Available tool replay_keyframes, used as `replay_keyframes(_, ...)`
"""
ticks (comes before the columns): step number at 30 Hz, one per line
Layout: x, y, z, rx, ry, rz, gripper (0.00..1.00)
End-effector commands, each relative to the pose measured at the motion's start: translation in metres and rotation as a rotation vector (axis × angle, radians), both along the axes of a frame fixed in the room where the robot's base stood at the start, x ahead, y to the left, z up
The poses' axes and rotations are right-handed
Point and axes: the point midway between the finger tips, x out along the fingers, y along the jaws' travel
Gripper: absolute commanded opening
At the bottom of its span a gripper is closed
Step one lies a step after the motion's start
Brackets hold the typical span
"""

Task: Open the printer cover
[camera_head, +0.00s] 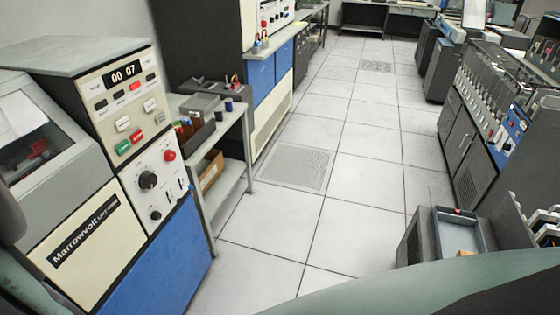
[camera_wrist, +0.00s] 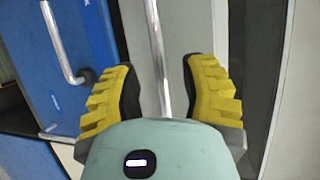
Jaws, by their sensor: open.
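The printer (camera_head: 80,225), labelled Marrowvolt, stands at the left in the head view, with a cream front and a blue lower panel. Its grey sloped cover (camera_head: 75,155) with a dark window is at the far left and looks closed; part of it is cut off by the picture edge. In the wrist view my gripper (camera_wrist: 158,70) has its two yellow ridged fingers apart. A shiny metal bar (camera_wrist: 154,35) runs between them without visible contact, against a grey panel. I cannot tell from the wrist view whether this bar belongs to the cover.
A blue panel with a second metal handle (camera_wrist: 62,45) is left of my fingers. Right of the printer is a grey side table (camera_head: 235,115) with small items. The tiled aisle (camera_head: 350,190) is clear. Grey machines (camera_head: 500,110) line the right side.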

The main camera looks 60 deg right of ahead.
Motion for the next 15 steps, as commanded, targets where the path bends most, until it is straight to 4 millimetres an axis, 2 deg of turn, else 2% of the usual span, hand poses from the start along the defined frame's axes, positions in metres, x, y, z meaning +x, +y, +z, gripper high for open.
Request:
replay_keyframes(6, 0.019, 0.016, -0.004, 0.000, -0.001, 0.002, 0.43)
replay_keyframes(15, 0.026, 0.023, -0.008, -0.001, 0.002, 0.002, 0.43)
